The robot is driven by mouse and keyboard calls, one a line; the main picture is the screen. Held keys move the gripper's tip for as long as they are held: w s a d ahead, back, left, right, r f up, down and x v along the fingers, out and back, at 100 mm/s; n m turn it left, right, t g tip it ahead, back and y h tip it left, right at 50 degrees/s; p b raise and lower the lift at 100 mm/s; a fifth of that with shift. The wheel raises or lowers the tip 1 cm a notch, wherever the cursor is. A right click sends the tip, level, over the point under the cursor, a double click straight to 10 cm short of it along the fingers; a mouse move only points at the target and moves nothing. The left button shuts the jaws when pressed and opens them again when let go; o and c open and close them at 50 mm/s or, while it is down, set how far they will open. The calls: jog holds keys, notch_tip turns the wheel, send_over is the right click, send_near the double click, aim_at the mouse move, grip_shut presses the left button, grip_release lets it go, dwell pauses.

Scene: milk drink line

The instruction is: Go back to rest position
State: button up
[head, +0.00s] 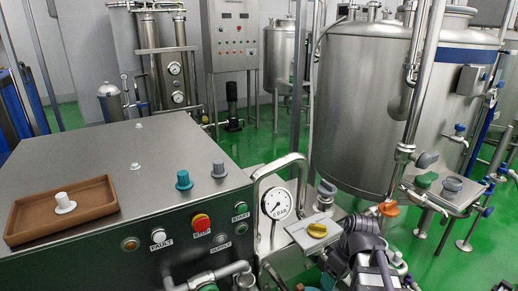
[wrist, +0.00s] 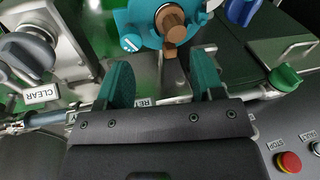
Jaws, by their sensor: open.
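My gripper (wrist: 160,76) shows in the wrist view with its two teal fingers spread apart and nothing held between them. A teal valve-like fitting (wrist: 143,18) with a brown knob (wrist: 170,25) lies just beyond the fingertips, at the top middle. It appears apart from the fingers, though the exact gap cannot be told. In the head view, my dark grey arm is at the bottom, right of centre, in front of the pipework. The fingers cannot be made out there.
A steel cabinet (head: 135,160) at left bears a brown tray (head: 30,228), knobs and a red stop button (head: 201,223). A pressure gauge (head: 276,203), yellow knob (head: 317,230) and orange fitting (head: 388,208) crowd my arm. A large tank (head: 365,100) stands behind.

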jog(key=s+a+r+m+h+p, duration=0.2)
jog(key=a+r+m+p, duration=0.3)
jog(key=r+m+p, duration=0.2)
jog(key=shift+s+a+r+h+p, duration=0.25)
jog(key=shift+s+r+p, duration=0.2)
jog(key=shift+r, duration=0.4)
